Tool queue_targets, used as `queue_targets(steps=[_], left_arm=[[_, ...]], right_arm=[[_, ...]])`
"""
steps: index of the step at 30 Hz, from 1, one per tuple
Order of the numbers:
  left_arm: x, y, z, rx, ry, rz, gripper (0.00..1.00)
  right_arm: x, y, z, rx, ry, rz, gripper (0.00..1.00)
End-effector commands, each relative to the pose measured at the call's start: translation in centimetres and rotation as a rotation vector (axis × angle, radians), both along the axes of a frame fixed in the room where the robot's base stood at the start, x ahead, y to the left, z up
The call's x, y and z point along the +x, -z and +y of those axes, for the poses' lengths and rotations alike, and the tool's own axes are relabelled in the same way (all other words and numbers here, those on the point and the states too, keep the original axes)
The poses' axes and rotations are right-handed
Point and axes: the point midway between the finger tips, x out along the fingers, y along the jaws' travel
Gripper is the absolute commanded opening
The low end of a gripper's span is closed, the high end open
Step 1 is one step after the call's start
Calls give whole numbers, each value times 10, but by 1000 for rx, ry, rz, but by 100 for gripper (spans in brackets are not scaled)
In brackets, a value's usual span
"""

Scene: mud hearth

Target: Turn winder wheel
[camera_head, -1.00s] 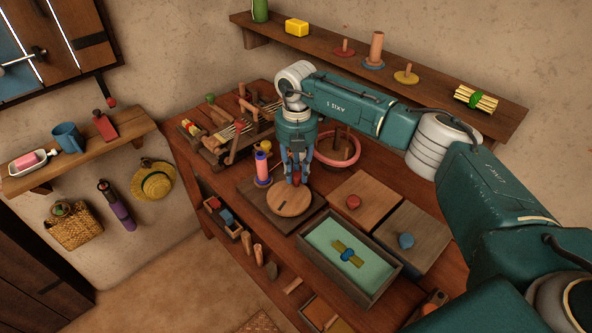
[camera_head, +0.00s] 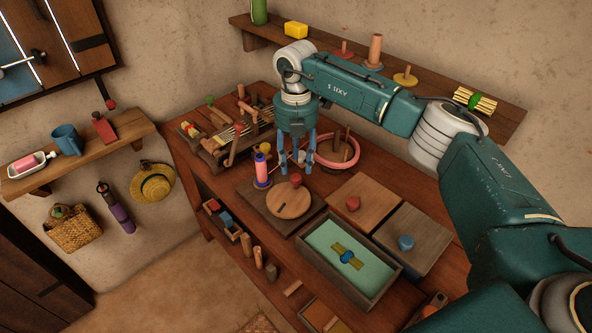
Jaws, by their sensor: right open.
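The winder wheel (camera_head: 287,203) is a round, light wooden disc with a small dark slot. It lies flat on a dark square base (camera_head: 262,210) on the workbench. A red knob (camera_head: 296,180) stands on the wheel near its far edge. My right gripper (camera_head: 296,167) points down, its blue fingers apart and empty, just above the knob as seen here. A spool of pink and purple thread (camera_head: 261,169) stands upright at the wheel's far left. My left gripper is out of view.
A pink ring (camera_head: 346,163) with wooden pegs is right of the gripper. Wooden lids with a red knob (camera_head: 353,203) and a blue knob (camera_head: 405,243) and a green-lined tray (camera_head: 325,238) lie nearer. A rack of wooden tools (camera_head: 215,140) stands behind left.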

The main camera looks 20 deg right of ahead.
Motion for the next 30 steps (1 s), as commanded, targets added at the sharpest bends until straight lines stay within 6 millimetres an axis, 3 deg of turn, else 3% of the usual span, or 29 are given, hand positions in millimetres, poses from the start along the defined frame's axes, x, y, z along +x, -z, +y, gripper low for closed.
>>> queue_targets(steps=[6,12,30], left_arm=[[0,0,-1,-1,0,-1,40],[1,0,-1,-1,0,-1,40],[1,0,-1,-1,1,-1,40]], right_arm=[[1,-47,0,1,2,-4,43],[1,-69,0,2,1,-2,43],[0,-73,0,1,0,-1,43]])
